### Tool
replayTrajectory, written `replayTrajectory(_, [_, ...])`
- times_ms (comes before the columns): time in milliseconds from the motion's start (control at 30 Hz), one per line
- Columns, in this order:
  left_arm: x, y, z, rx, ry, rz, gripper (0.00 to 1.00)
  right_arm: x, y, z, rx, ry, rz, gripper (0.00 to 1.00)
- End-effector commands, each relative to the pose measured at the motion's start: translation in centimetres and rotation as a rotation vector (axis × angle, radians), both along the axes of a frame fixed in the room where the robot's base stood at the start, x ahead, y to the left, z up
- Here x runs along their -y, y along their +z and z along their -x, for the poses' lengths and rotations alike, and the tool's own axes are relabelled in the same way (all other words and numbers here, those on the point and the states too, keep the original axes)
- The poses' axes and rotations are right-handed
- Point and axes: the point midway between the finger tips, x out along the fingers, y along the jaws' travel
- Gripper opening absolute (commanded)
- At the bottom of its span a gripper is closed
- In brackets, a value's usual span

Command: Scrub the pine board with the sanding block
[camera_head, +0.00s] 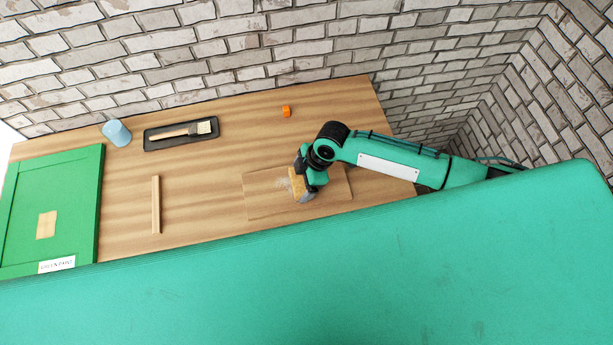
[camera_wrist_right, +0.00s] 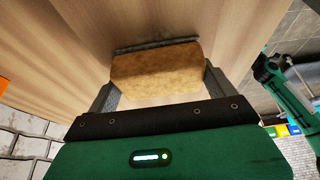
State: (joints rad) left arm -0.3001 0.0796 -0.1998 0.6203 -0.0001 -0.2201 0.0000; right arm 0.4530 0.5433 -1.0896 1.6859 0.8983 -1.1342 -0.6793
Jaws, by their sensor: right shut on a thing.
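The pine board (camera_head: 258,207) is a pale flat plank lying on the wooden bench top, right of the middle in the head view. A whitish patch shows on it beside the block. The tan sanding block (camera_head: 296,186) is at the board, and it fills the middle of the right wrist view (camera_wrist_right: 155,72). A grey layer runs along its far edge there. My right gripper (camera_head: 304,187) is shut on the block, with a finger at each side. Whether the block touches the board is hard to tell. My left gripper is not in view.
The bench (camera_head: 205,180) also holds a green panel (camera_head: 78,180), a blue cup (camera_head: 117,133), a dark tray (camera_head: 152,145) with a brush (camera_head: 204,127), a thin wooden strip (camera_head: 156,205) and an orange piece (camera_head: 286,111). A brick wall (camera_head: 250,45) stands behind. Bench between strip and board is clear.

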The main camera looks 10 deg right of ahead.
Motion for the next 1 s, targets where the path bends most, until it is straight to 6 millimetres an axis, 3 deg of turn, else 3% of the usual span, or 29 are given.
replayTrajectory(300, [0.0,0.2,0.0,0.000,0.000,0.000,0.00,-2.9,-0.1,0.0,0.000,0.001,-0.003,0.68])
replayTrajectory(567, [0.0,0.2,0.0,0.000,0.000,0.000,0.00,-3.8,-0.2,-0.1,0.001,0.001,-0.001,0.68])
replayTrajectory(1000, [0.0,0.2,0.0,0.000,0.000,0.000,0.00,-7.3,-0.6,0.0,0.000,0.001,0.000,0.68])
